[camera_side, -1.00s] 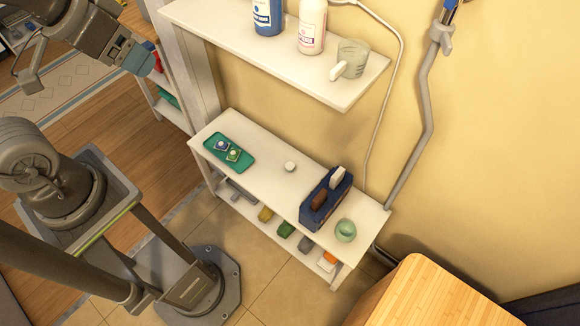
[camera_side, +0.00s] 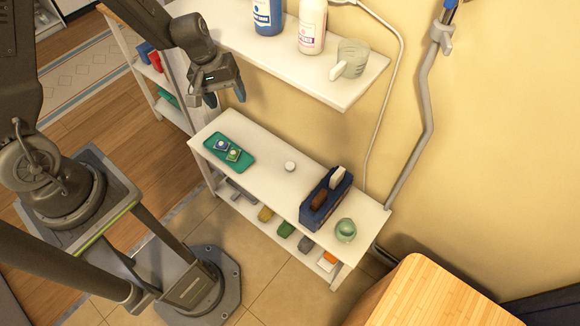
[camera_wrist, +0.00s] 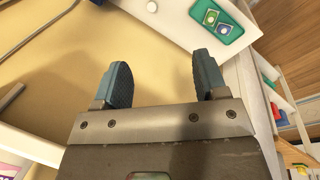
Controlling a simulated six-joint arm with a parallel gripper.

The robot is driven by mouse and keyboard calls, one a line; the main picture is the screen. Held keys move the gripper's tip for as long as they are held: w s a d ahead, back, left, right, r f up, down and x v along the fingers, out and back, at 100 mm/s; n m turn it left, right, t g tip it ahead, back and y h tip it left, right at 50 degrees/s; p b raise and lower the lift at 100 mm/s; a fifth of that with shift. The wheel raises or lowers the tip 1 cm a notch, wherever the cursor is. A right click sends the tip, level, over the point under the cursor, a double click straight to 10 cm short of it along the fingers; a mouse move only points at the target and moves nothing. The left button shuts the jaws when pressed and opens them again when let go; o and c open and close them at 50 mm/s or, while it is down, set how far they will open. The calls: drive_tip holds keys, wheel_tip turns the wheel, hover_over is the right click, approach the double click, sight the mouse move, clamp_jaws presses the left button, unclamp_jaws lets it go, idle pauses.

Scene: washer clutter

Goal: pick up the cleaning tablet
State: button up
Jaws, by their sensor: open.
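Two small square tablets with pale round centres, one blue (camera_side: 222,145) and one green (camera_side: 234,155), lie side by side on a teal tray (camera_side: 243,165) at the left end of the white shelf. A small white round piece (camera_side: 290,166) lies alone to their right. Which is the cleaning tablet, I cannot tell for sure.
A dark blue caddy (camera_side: 318,213) with brushes and a pale green cup (camera_side: 345,230) stand at the shelf's right end. An upper shelf (camera_side: 345,97) with two bottles and a measuring cup (camera_side: 350,58) is close to my gripper's right.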

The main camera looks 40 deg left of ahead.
drive_tip(key=a+x, duration=0.2)
drive_tip(key=x, duration=0.6)
drive_tip(key=m+y, duration=0.3)
drive_tip(key=m, duration=0.4)
approach(290, 165)
drive_tip(key=shift+t, duration=0.3)
drive_tip(key=s, duration=0.3)
drive_tip(key=s+f, duration=0.1)
drive_tip(key=s, duration=0.2)
drive_tip(key=s+a+f, duration=0.1)
drive_tip(key=s, duration=0.3)
drive_tip(key=w+d+r+n+t, duration=0.2)
drive_tip(key=w+r, duration=0.3)
drive_tip(key=shift+y, duration=0.4)
drive_tip(key=shift+w+r+x, duration=0.1)
drive_tip(key=shift+w+x, duration=0.1)
drive_tip(key=shift+x, duration=2.05)
drive_tip(key=shift+w+r+x, duration=0.1)
drive_tip(key=shift+w+x, duration=0.1)
drive_tip(key=shift+x, duration=2.05)
drive_tip(key=shift+w+x, duration=0.2)
drive_tip(key=shift+x, duration=2)
drive_tip(key=shift+d, duration=0.15)
drive_tip(key=c, duration=1)
drive_tip(key=shift+r, duration=0.1)
